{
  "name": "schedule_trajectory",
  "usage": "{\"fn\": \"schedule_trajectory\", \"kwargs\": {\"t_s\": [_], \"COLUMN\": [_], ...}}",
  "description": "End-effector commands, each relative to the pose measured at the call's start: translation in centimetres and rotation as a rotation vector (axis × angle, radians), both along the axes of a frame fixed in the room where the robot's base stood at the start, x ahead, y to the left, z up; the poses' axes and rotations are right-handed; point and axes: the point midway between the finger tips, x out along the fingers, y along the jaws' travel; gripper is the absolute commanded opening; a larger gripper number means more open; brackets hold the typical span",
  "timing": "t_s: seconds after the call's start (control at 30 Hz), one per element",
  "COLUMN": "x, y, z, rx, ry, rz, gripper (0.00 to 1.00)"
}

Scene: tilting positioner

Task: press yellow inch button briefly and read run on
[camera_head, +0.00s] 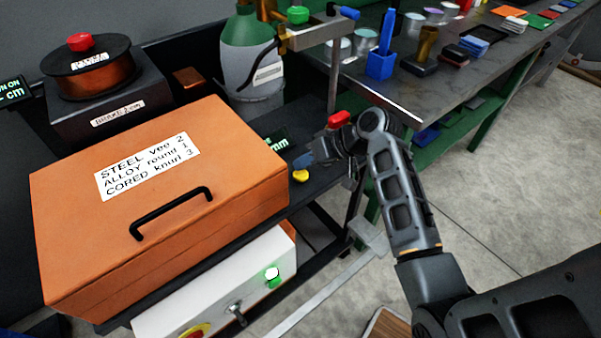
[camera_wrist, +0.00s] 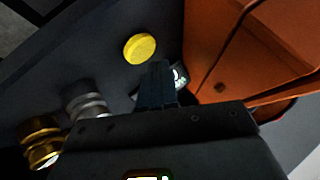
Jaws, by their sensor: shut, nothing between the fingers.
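The yellow button (camera_head: 300,176) is on the dark surface just right of the orange box, below a small display with green characters (camera_head: 277,142). In the wrist view the round yellow button (camera_wrist: 140,48) lies just beyond and left of my fingertips. My gripper (camera_head: 318,156) is shut and empty, above and right of the button in the head view. In the wrist view my gripper (camera_wrist: 156,72) points toward the button and appears apart from it. The display's full reading is hidden behind the orange box and my arm.
The orange box (camera_head: 240,150) with a black handle stands close to the left. A white control panel (camera_head: 240,270) with a lit green button is below it. A silver and a brass cylinder (camera_wrist: 40,140) are at lower left in the wrist view. A red-topped part (camera_head: 339,119) is beside my wrist.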

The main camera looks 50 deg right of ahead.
Motion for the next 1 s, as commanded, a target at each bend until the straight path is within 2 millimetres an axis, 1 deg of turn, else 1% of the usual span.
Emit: {"fn": "schedule_trajectory", "kwargs": {"t_s": [0.23,0.6,1.0], "x": [0.0,0.0,0.0], "y": [0.1,0.0,0.0], "z": [-0.8,-0.8,-1.2], "rx": [0.001,0.000,0.001], "ry": [0.001,0.000,0.000], "rz": [0.002,0.000,-0.001], "gripper": [0.00,0.00,0.00]}}
